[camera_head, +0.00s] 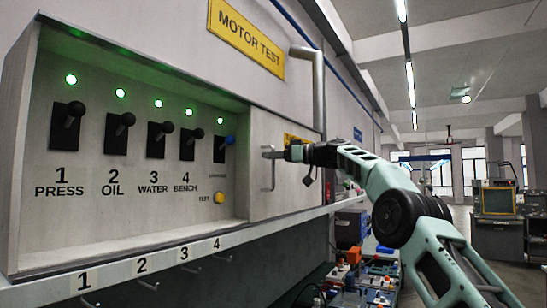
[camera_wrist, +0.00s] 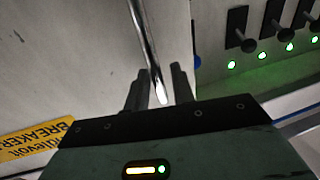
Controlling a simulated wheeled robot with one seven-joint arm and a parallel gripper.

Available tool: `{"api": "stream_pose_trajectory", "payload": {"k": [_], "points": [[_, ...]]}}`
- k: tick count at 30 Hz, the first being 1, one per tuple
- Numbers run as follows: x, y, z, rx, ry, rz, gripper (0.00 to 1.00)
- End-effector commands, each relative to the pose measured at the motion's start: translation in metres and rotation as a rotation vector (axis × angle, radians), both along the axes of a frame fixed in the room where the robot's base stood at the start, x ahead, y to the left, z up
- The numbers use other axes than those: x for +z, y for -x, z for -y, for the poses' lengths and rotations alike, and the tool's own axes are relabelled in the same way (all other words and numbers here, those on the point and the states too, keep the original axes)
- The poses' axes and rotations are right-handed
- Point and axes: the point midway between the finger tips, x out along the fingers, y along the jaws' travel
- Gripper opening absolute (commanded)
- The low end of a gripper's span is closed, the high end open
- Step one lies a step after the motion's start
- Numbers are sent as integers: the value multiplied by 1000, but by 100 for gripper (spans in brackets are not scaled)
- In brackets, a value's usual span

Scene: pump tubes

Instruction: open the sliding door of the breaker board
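The breaker board (camera_head: 140,63) is a pale recessed cabinet. Its left part is uncovered, showing several black levers under green lamps. The plain door panel (camera_head: 291,203) stands at the right end of this opening. A metal bar handle (camera_head: 268,177) stands upright on the door. My gripper (camera_head: 274,153) is at the upper part of the handle, coming from the right. In the wrist view, the handle (camera_wrist: 146,45) runs between the two dark fingers of my gripper (camera_wrist: 160,88). The fingers are apart, with a gap showing beside the bar. The contact is hard to judge.
A ledge (camera_head: 180,255) numbered 1 to 4 with hooks runs below the board. A grey pipe (camera_head: 319,90) rises behind my gripper. A yellow label (camera_wrist: 38,138) lies beside the handle. Cluttered equipment (camera_head: 375,275) stands low beyond; the aisle at right looks open.

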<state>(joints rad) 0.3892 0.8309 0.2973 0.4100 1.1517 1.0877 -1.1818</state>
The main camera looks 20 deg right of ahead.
Motion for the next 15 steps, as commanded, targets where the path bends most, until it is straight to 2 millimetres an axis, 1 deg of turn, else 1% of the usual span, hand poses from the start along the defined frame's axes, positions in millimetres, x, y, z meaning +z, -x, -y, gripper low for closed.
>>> {"api": "stream_pose_trajectory", "payload": {"k": [4,7,11,15], "points": [[-3,5,6,-2,1,1,25],[-5,15,17,-3,0,1,25],[-7,35,37,-5,1,1,25],[-6,59,61,-5,1,1,25]]}}
